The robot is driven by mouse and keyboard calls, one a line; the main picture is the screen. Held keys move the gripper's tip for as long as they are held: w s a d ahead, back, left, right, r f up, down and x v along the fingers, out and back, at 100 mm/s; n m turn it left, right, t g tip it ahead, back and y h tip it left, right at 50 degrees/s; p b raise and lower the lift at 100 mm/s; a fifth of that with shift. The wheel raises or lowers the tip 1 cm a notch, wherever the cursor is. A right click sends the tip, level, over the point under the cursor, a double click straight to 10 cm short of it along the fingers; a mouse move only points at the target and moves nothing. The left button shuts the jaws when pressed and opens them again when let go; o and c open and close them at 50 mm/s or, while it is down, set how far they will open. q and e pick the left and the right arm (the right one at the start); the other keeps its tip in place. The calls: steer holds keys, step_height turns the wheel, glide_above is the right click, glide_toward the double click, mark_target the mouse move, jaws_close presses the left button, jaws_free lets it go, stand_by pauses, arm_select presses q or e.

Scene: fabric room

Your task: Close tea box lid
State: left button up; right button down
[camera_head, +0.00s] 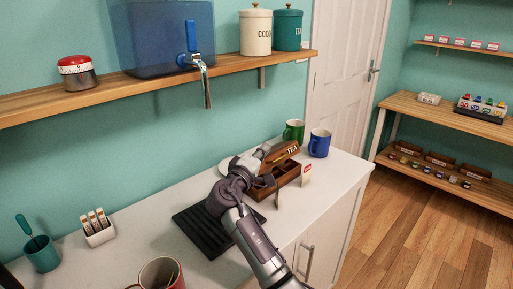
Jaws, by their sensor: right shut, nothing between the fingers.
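The wooden tea box (288,178) sits on the white counter toward its right part. Its lid (287,152), marked TEA, stands raised and tilted at the back of the box. My right gripper (266,181) is shut and empty at the left side of the box, in front of part of the lid and the box's left end. Whether it touches the lid or box cannot be told. My left gripper is not in view.
Green (293,131) and blue (319,143) mugs stand behind and right of the box. Small tea packets (306,175) stand at its front. A black ribbed mat (205,234) lies left of the box. A wall shelf (150,84) with a blue water tank (163,38) hangs above.

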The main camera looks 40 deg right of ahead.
mark_target(274, 161)
steer(key=shift+s+d+f+b, duration=0.1)
steer(key=shift+s+f+b, duration=0.3)
steer(key=shift+s+f, duration=0.55)
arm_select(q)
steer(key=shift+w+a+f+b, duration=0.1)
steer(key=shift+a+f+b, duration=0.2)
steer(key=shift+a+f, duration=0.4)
arm_select(e)
steer(key=shift+s+f, duration=0.55)
steer(key=shift+s, duration=0.05)
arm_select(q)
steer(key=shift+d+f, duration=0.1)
arm_select(e)
steer(key=shift+d, duration=0.1)
